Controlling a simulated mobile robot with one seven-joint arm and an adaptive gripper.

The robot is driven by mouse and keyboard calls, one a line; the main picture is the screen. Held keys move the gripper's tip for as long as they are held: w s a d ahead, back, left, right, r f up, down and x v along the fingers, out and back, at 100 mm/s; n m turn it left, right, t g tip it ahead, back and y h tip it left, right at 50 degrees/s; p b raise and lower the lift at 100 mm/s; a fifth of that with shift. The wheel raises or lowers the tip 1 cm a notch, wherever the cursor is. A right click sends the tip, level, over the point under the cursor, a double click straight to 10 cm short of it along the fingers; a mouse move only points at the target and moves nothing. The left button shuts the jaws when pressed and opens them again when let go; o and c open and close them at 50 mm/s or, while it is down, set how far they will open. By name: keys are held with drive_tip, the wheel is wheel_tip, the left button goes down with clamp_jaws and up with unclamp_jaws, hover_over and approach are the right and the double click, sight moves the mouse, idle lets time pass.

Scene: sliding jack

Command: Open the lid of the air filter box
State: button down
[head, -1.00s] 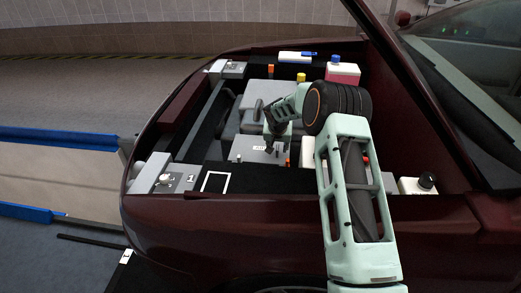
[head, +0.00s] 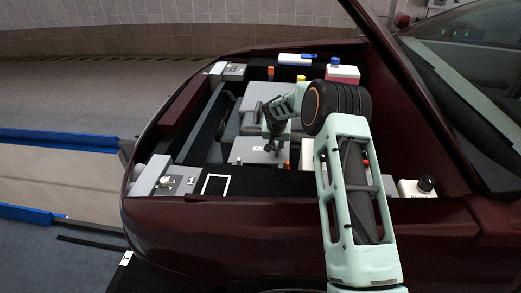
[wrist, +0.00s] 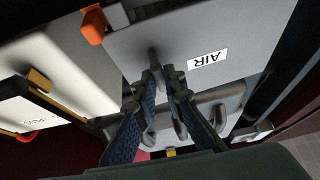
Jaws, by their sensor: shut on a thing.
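The air filter box lid (head: 243,150) is a flat grey panel in the front middle of the engine bay, with a white "AIR" label (wrist: 208,59). It looks closed or nearly closed; I cannot tell whether its edge is raised. My gripper (head: 270,149) is at the lid's right part. In the wrist view my gripper (wrist: 166,78) has both fingertips close together around a small dark grey handle (wrist: 153,56) standing on the lid beside the label. The fingers partly hide the handle. An orange clip (wrist: 93,27) sits at the lid's edge.
A white-lidded container with a yellow clip (wrist: 40,80) is beside the lid. A battery-like white and red box (head: 342,72) stands at the back. A white box with a black knob (head: 426,184) is at the right. The car's front edge (head: 300,183) borders the bay.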

drive_tip(key=shift+a+r, duration=0.2)
drive_tip(key=shift+r, duration=0.4)
drive_tip(key=shift+w+a+r+p, duration=0.1)
drive_tip(key=shift+a+r+p, duration=0.1)
drive_tip(key=shift+r, duration=0.3)
drive_tip(key=shift+w+a+r+p, duration=0.1)
drive_tip(key=shift+a+r+p, duration=0.1)
drive_tip(key=shift+r, duration=0.25)
drive_tip(key=shift+a+r, duration=0.15)
drive_tip(key=shift+r, duration=0.1)
drive_tip(key=shift+w+a+r+p, duration=0.1)
drive_tip(key=shift+a+r+p, duration=0.1)
drive_tip(key=shift+a+r, duration=0.3)
drive_tip(key=shift+a+r+p, duration=0.2)
drive_tip(key=shift+a+r, duration=0.05)
drive_tip(key=shift+r, duration=0.35)
drive_tip(key=shift+a+r, duration=0.1)
